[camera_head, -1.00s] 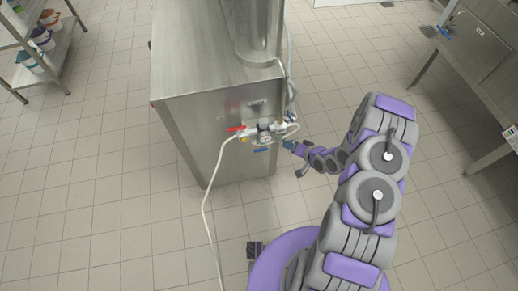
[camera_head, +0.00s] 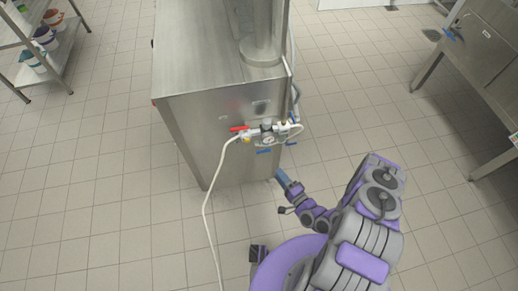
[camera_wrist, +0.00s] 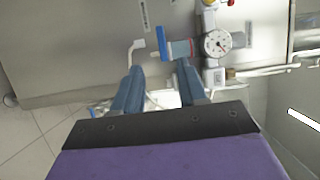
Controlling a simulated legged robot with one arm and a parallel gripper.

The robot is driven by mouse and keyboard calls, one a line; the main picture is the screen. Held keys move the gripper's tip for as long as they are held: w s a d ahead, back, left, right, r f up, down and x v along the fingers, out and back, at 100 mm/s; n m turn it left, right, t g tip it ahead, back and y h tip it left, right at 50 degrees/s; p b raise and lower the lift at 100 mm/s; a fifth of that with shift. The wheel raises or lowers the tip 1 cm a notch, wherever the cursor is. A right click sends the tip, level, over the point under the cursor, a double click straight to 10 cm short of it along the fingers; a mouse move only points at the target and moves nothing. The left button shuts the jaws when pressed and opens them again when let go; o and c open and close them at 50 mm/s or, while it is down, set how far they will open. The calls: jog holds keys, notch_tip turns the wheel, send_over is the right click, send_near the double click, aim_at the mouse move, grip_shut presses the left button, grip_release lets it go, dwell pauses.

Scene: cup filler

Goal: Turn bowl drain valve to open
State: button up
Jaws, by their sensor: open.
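Two blue handles, one (camera_head: 264,151) below the gauge and one (camera_head: 290,143) to its right, show on the front of the steel cabinet. A red lever (camera_head: 239,128) is left of the gauge. I cannot tell which is the bowl drain valve. In the wrist view a blue handle (camera_wrist: 162,43) stands edge-on beside a teal fitting, just beyond my fingertips. My gripper (camera_wrist: 156,70) is open and empty, its two blue fingers spread below this handle, apparently without touching it. In the head view my gripper (camera_head: 281,178) is low, near the cabinet's lower right front.
A round pressure gauge (camera_wrist: 216,43) and piping sit close right of the fingers. A white hose (camera_head: 205,205) hangs from the fittings to the floor. A steel table (camera_head: 485,60) is at right, and a shelf with buckets (camera_head: 45,65) at left. Tiled floor is clear between.

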aim_at(264, 152)
jog(key=x, duration=1.6)
jog(key=shift+a+b, duration=0.2)
jog(key=shift+b, duration=0.15)
jog(key=shift+r, duration=0.1)
jog(key=shift+c, duration=0.2)
